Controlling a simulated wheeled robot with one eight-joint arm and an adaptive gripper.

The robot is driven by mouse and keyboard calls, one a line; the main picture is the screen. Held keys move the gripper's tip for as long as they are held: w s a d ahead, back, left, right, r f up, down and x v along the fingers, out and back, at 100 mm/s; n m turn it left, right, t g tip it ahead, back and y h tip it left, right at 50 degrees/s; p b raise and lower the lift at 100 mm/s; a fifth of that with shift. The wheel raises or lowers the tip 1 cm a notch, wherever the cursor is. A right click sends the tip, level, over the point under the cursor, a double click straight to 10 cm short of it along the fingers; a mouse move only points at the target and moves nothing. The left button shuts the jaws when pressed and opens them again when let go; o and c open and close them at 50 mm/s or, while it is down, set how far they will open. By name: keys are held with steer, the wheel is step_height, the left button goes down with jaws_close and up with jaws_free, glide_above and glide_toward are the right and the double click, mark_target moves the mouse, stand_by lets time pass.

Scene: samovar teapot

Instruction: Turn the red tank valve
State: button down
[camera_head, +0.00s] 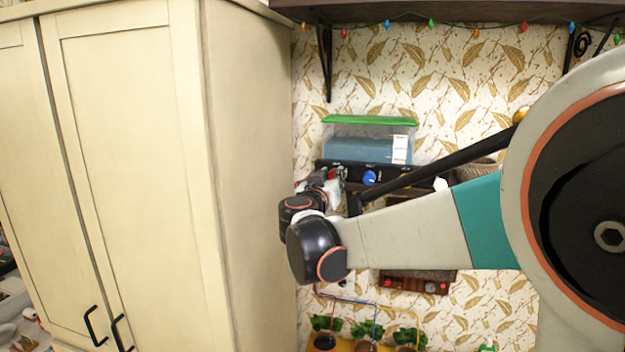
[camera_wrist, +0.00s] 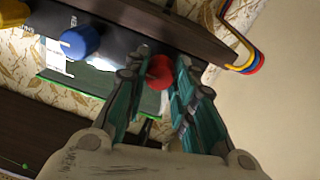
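The red tank valve (camera_wrist: 160,72) is a small round knob on the dark panel in the wrist view. My gripper (camera_wrist: 161,68) has its teal-and-grey fingers spread, one on each side of the red valve. The left fingertip is very close to the valve; whether it touches cannot be told.
A blue knob (camera_wrist: 80,42) and a yellow knob (camera_wrist: 14,12) sit on the same panel. The green-lidded tank (camera_head: 369,140) stands above the panel. A tall cream cabinet (camera_head: 245,150) is close on the left of my wrist. Coloured tubes (camera_wrist: 240,45) hang near the panel.

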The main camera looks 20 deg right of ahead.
steer(key=shift+f+n, duration=0.1)
steer(key=shift+n, duration=0.2)
steer(key=n+t+b, duration=0.1)
steer(key=n+b, duration=0.4)
steer(key=n, duration=1.2)
steer(key=shift+n+b, duration=0.3)
steer(key=shift+b, duration=0.05)
steer(key=shift+s+n, duration=0.1)
steer(key=shift+n, duration=0.2)
steer(key=c, duration=1.3)
jaws_free()
